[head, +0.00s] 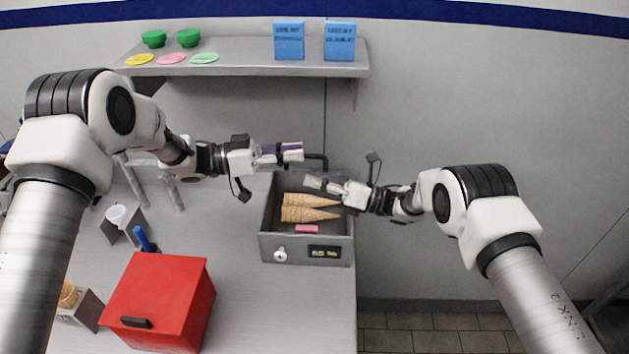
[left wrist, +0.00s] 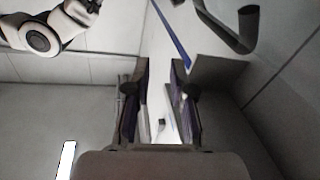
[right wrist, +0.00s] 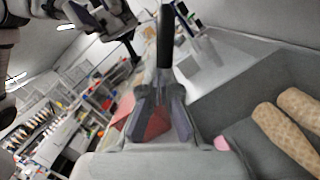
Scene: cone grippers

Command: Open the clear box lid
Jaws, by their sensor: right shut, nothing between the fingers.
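The grey box (head: 264,240) stands on the right part of the counter with cones (head: 312,214) and a pink block (head: 307,229) inside. A black bar handle (head: 320,159) shows at its back edge; a dark curved bar (left wrist: 246,32) also shows in the left wrist view. The clear lid's panel is too transparent to make out, so I cannot tell its angle. My left gripper (head: 298,152) is open and empty above the box's back edge, beside the handle; its fingers stand apart in the left wrist view (left wrist: 160,80). My right gripper (head: 309,183) is shut and empty over the box's back part.
A red box (head: 165,300) with a black handle stands at the front left. A small holder with a white cup (head: 118,215) is at the left. A shelf (head: 250,70) with green bowls (head: 188,38) and blue boxes (head: 289,41) hangs above.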

